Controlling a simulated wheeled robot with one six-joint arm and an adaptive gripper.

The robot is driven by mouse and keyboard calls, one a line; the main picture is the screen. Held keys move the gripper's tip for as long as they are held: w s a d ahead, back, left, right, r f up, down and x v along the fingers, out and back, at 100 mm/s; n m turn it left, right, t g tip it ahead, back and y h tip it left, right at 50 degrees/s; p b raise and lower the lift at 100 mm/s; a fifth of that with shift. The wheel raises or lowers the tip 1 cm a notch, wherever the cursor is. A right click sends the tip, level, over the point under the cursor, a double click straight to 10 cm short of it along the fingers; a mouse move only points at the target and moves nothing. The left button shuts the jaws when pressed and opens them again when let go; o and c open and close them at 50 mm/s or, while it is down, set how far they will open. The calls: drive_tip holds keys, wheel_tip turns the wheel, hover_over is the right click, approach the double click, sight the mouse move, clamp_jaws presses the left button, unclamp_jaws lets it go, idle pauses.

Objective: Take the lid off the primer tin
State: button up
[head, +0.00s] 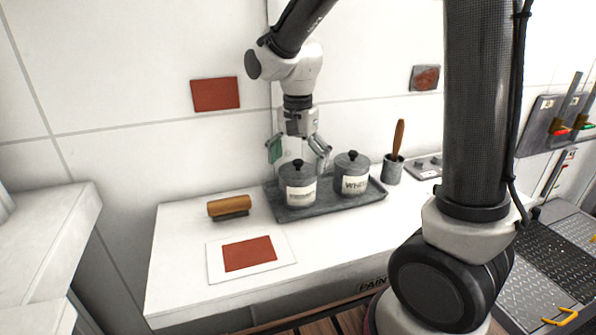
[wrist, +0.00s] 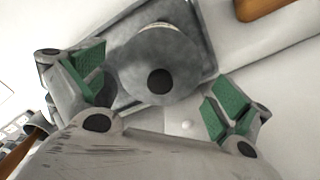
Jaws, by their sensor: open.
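Two grey lidded tins with black knobs stand on a dark tray (head: 329,206). The left tin (head: 300,197) has a label too small to read; its lid (head: 297,172) is on. The right tin (head: 352,184) is labelled with a word starting "WHI", and its lid (head: 351,162) is on. My gripper (head: 297,151) is open above the left tin, fingers pointing down and spread to either side of its knob, apart from it. In the wrist view a lid (wrist: 150,50) and its black knob (wrist: 160,81) lie between the green finger pads.
A wooden-topped block (head: 229,207) and a white sheet with a red patch (head: 249,254) lie left on the white counter (head: 180,270). A brush (head: 397,140) stands in a grey cup (head: 392,170) right of the tray. The wall is close behind.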

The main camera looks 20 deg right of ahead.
drive_tip(key=shift+s, duration=0.1)
drive_tip(key=c, duration=1.7)
